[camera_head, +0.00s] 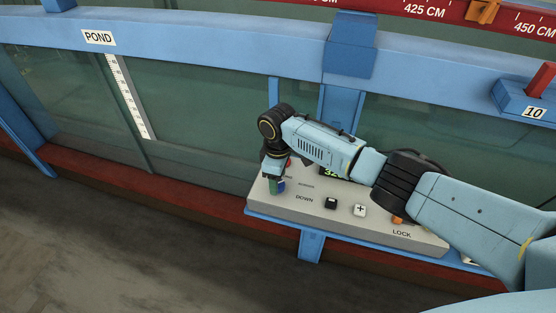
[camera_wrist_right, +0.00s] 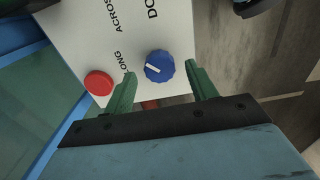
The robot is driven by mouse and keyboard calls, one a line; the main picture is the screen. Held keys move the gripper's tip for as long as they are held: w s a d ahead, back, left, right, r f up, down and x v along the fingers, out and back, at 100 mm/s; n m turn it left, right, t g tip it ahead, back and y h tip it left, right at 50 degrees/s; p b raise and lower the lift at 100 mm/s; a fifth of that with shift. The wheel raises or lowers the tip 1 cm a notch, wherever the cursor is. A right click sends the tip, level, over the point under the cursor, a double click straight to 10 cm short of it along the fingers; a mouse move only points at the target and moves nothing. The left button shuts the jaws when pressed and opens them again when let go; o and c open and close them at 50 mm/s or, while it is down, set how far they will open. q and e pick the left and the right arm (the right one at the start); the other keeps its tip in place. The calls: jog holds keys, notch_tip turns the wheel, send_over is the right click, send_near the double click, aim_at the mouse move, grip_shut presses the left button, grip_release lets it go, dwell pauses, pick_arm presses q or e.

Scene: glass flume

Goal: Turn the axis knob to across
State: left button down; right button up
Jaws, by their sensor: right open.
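The axis knob (camera_wrist_right: 159,67) is a round, ridged blue knob on a pale control panel (camera_wrist_right: 70,35). Its white pointer mark points left in the right wrist view, toward the partly cut-off ALONG label; the ACROSS label is above that. My right gripper (camera_wrist_right: 160,72) is open, with one green finger to each side of the knob and visible gaps at its sides. In the head view my right gripper (camera_head: 275,181) points down over the left end of the panel, and a bit of the blue knob (camera_head: 281,187) shows beside it. My left gripper is not in view.
A red button (camera_wrist_right: 99,83) sits close to the left finger. On the panel are a black button (camera_head: 330,203), a plus button (camera_head: 359,210) and an orange part (camera_head: 397,219) near LOCK. Behind is the flume's glass wall (camera_head: 200,120) with a blue rail (camera_head: 220,45).

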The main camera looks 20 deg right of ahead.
notch_tip(320, 180, up, 12)
dwell(0.3)
dwell(0.3)
